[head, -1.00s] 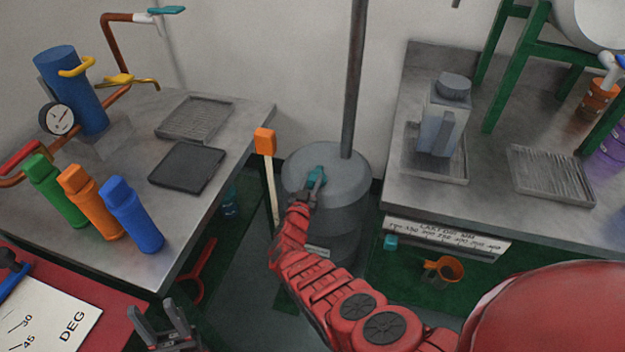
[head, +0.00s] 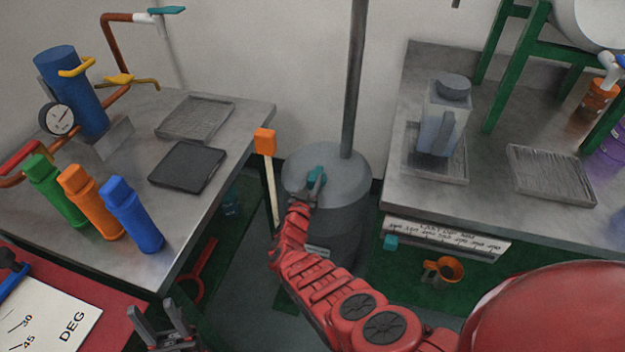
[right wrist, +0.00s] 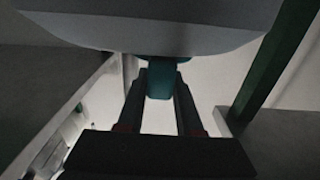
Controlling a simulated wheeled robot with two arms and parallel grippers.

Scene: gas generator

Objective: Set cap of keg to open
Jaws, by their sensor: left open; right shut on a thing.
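The keg (head: 345,178) is a grey drum standing on the floor between the two counters, with a grey pipe rising behind it. Its teal cap (head: 316,176) sits on the top, left of the middle. My right gripper (head: 314,188) reaches over the keg's front and is shut on the cap. The right wrist view shows the teal cap (right wrist: 160,80) between the two fingers (right wrist: 161,90), with the keg's grey surface (right wrist: 150,30) above it. My left gripper (head: 163,318) is open and empty at the bottom left, far from the keg.
Green, orange and blue bottles (head: 133,215) stand on the left counter (head: 225,130). An orange-headed stick (head: 266,145) stands just left of the keg. The right counter (head: 480,195) holds a grey jug (head: 440,120).

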